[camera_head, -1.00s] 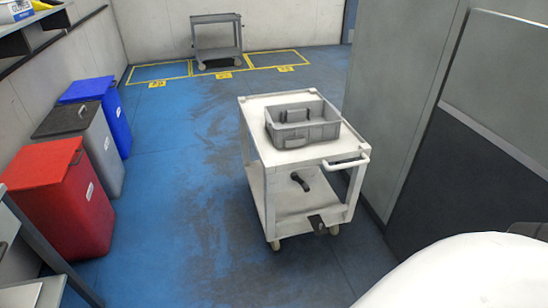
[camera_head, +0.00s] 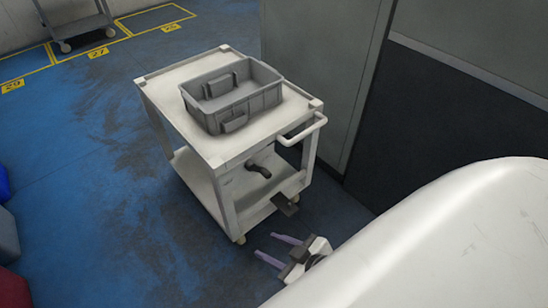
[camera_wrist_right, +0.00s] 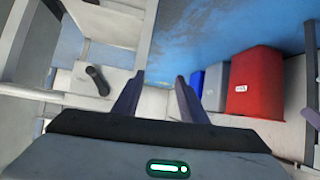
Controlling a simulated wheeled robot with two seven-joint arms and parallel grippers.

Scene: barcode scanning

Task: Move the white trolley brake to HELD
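The white trolley (camera_head: 185,80) stands upright on the blue floor in the head view. A dark lever (camera_head: 260,171) is on the trolley's near end, between the two shelves, tilted. It also shows in the right wrist view as a dark lever (camera_wrist_right: 97,80) on a pale panel. A black pedal-like piece (camera_head: 286,204) juts from the lower edge. I cannot read any brake marking. My right gripper (camera_head: 265,246) is open and empty, low in front of the trolley's near end and apart from the lever. Its spread fingers show in the right wrist view (camera_wrist_right: 159,76). My left gripper is out of view.
A grey bin (camera_head: 235,98) sits on the trolley's top, beside a white handle (camera_head: 303,130). A grey panel wall (camera_head: 325,60) stands close to the right. A grey trolley (camera_head: 75,18) is far back. Red bin (camera_wrist_right: 256,85) stands beyond.

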